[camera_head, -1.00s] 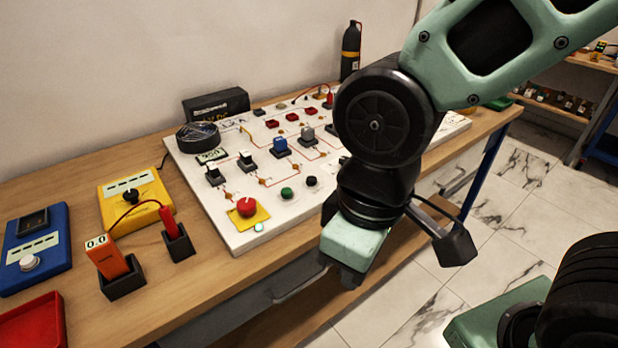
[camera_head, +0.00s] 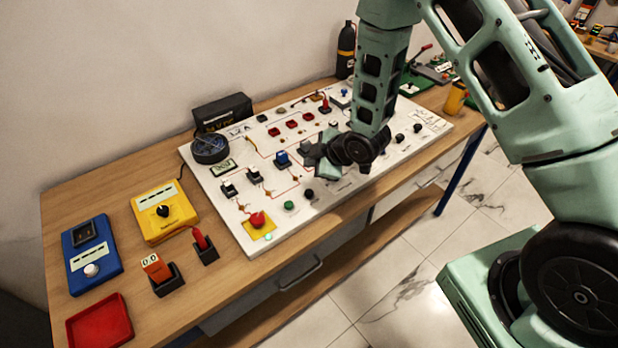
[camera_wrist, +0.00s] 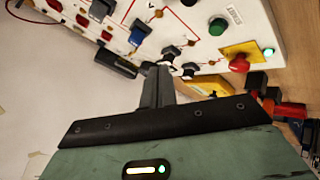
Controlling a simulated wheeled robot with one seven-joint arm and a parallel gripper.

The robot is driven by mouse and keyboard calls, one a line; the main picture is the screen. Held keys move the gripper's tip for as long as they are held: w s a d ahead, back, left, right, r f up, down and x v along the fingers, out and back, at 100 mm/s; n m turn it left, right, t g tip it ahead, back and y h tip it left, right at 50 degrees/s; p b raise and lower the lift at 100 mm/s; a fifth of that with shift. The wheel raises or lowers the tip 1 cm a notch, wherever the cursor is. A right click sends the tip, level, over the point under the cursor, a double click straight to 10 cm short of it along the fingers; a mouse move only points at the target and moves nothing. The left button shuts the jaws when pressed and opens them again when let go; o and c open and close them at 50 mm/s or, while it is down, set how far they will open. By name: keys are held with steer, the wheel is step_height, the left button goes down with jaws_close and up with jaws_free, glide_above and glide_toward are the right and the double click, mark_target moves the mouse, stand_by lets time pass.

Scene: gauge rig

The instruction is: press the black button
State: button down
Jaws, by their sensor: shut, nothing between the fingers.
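The black button (camera_head: 309,194) is a small round cap near the front edge of the white panel (camera_head: 228,218), just right of the green button (camera_head: 289,205). Nothing covers it in the head view, and I do not see it in the wrist view. My gripper (camera_head: 313,155) is over the panel, behind and slightly right of the black button, and apart from it. In the wrist view my gripper (camera_wrist: 155,78) is shut and empty. Its fingers point toward the black toggle switches (camera_wrist: 172,53). The green button also shows there (camera_wrist: 218,26).
A red mushroom button (camera_head: 257,219) on a yellow plate is left of the green button. A blue switch (camera_head: 282,159) and a grey one stand near my gripper. Black knobs (camera_head: 400,137) are farther right. A yellow meter (camera_head: 164,211) and red tray (camera_head: 99,321) lie left.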

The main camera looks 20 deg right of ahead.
mark_target(312, 194)
steer(key=shift+w+d+f, duration=0.1)
steer(key=shift+d, duration=0.1)
steer(key=shift+f, duration=0.1)
step_height(312, 194, down, 9)
steer(key=b, duration=0.6)
stand_by(2.1)
steer(key=shift+f+b, duration=0.25)
steer(key=shift+b, duration=0.45)
steer(key=shift+f+b, duration=0.5)
stand_by(0.4)
steer(key=shift+r, duration=0.2)
steer(key=shift+r+p, duration=0.55)
steer(key=shift+r, duration=0.2)
